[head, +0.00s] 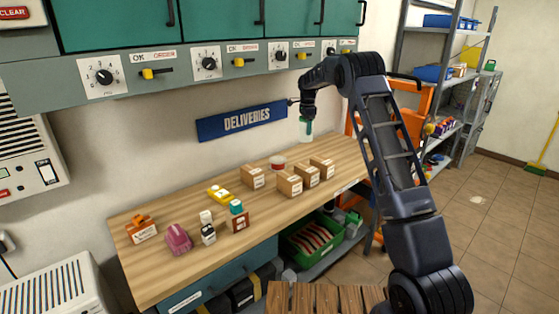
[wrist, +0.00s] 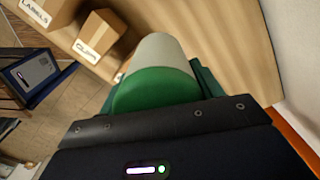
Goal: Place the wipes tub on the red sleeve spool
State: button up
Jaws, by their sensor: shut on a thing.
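The wipes tub (wrist: 162,57) is a pale cylinder with a green lid, seen lid-first in the wrist view. In the head view the tub (head: 305,132) hangs from my gripper (head: 306,121), above the back right part of the wooden bench. The red sleeve spool (head: 278,162) is a small red and whitish round thing standing on the bench behind the cartons. It is below and left of the tub in the head view, with a clear gap between them.
Several small cartons (head: 289,184) stand around the spool's front; two show in the wrist view (wrist: 100,36). A yellow thing (head: 219,195), a pink thing (head: 178,238) and other small items stand left on the bench. A DELIVERIES sign (head: 242,121) hangs on the wall behind.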

jog(key=s+a+f, duration=0.3)
jog(key=a, duration=0.8)
send_over(282, 162)
jog(key=shift+w+f, duration=0.15)
jog(key=shift+f, duration=3.7)
jog(key=o, duration=1.1)
jog(key=shift+f, duration=0.15)
jog(key=shift+r, duration=3.9)
